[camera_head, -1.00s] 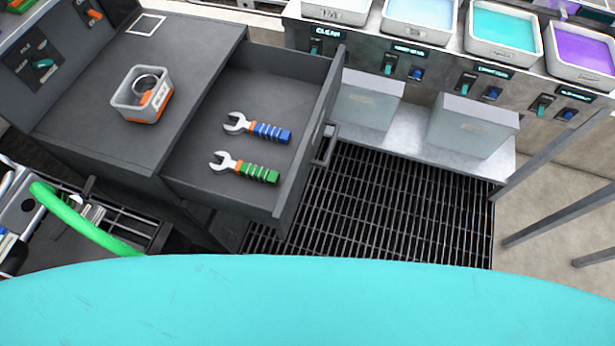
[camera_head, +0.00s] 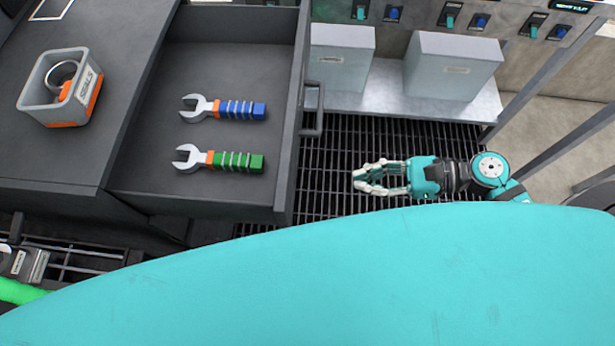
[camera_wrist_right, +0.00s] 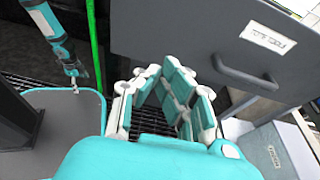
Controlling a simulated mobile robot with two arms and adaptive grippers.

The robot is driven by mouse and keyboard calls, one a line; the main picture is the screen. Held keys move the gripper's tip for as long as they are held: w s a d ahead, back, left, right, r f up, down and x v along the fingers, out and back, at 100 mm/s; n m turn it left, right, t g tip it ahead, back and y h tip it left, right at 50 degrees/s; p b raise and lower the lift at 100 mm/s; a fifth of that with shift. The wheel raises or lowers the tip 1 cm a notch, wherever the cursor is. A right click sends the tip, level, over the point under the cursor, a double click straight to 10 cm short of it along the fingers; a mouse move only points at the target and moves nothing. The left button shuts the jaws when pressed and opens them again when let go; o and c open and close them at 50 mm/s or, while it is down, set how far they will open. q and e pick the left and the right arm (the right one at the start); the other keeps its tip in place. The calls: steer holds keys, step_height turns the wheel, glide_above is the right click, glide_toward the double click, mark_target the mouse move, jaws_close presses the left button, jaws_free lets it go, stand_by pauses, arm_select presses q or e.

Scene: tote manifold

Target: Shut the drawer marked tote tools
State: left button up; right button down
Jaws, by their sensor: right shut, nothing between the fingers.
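The grey drawer (camera_head: 225,75) stands open from the cabinet. It holds a wrench with a blue handle (camera_head: 238,109) and one with a green handle (camera_head: 236,160). Its bar handle (camera_head: 313,110) is on the outer front. In the right wrist view, the drawer front (camera_wrist_right: 190,30) carries the label "tote tools" (camera_wrist_right: 268,40) above the handle (camera_wrist_right: 243,74). My right gripper (camera_head: 362,178) is shut and empty, right of the handle and apart from it; its fingers (camera_wrist_right: 170,88) also show in the wrist view. A teal arm, apparently my left, shows there; its gripper (camera_wrist_right: 74,78) is too small to read.
A small grey bin (camera_head: 55,90) with a ring stands on the cabinet top (camera_head: 90,150). Pale boxes (camera_head: 340,58) sit on a low shelf (camera_head: 385,101) behind. Metal legs (camera_head: 545,80) stand at the right. Open grating (camera_head: 340,150) lies between handle and gripper.

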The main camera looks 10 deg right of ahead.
steer(key=p, duration=0.1)
glide_toward(294, 181)
steer(key=x, duration=0.5)
steer(key=shift+w+a+f, duration=0.1)
steer(key=shift+a+f, duration=0.05)
steer(key=shift+f, duration=0.05)
arm_select(q)
steer(key=shift+w+a+r+p, duration=0.1)
steer(key=shift+a+r+p, duration=0.25)
steer(key=shift+r, duration=0.4)
arm_select(e)
steer(key=shift+w+a+f, duration=0.15)
steer(key=shift+a, duration=0.5)
